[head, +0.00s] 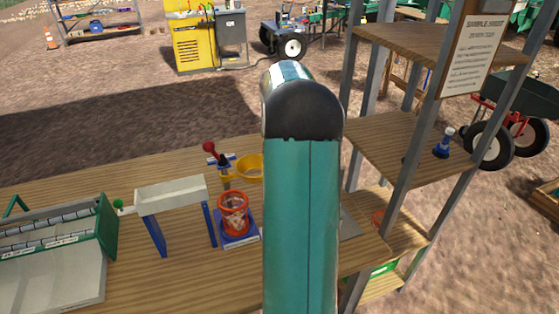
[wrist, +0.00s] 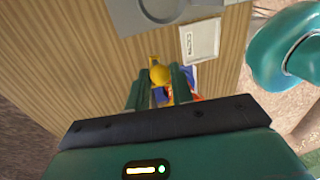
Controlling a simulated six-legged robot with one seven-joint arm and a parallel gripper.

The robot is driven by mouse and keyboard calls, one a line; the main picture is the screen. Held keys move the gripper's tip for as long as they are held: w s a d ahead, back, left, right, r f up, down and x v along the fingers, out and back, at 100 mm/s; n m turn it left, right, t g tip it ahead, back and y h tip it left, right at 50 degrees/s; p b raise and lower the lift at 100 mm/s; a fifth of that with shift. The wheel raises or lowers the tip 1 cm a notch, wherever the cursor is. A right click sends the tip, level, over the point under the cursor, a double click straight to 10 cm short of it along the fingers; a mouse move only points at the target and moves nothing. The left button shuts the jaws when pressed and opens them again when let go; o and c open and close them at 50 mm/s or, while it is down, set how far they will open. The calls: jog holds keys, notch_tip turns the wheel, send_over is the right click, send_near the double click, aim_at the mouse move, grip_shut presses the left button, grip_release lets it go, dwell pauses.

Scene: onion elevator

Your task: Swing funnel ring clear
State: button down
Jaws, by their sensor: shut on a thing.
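The yellow funnel ring (head: 249,167) shows in the head view just left of my arm, above and behind an orange-red mesh cup (head: 233,212) on a blue base (head: 240,240). Its right side is hidden by my arm. In the wrist view my gripper (wrist: 160,80) is shut on a yellow knob (wrist: 159,74), with one green finger on each side. A yellow piece shows just beyond the knob. I cannot tell how the knob joins the ring. Bits of blue and orange show behind the right finger. My gripper is hidden in the head view.
A red-knobbed lever (head: 210,148) stands beside the ring. A white chute (head: 172,195) on blue legs and a green-sided sorter (head: 60,250) are to the left. A wooden shelf rack (head: 408,135) stands close on the right. A white label plate (wrist: 201,41) lies on the bench.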

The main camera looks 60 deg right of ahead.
jog(key=shift+w+d+r+n, duration=0.1)
jog(key=shift+w+d+n, duration=0.45)
jog(key=shift+w+n, duration=0.2)
jog(key=shift+w, duration=0.1)
jog(key=c, duration=1.2)
grip_release()
jog(key=shift+d, duration=0.1)
jog(key=shift+c, duration=0.2)
notch_tip(320, 180, up, 14)
jog(key=w+d, duration=0.1)
jog(key=w, duration=0.1)
jog(key=shift+f, duration=0.25)
jog(key=shift+w, duration=0.1)
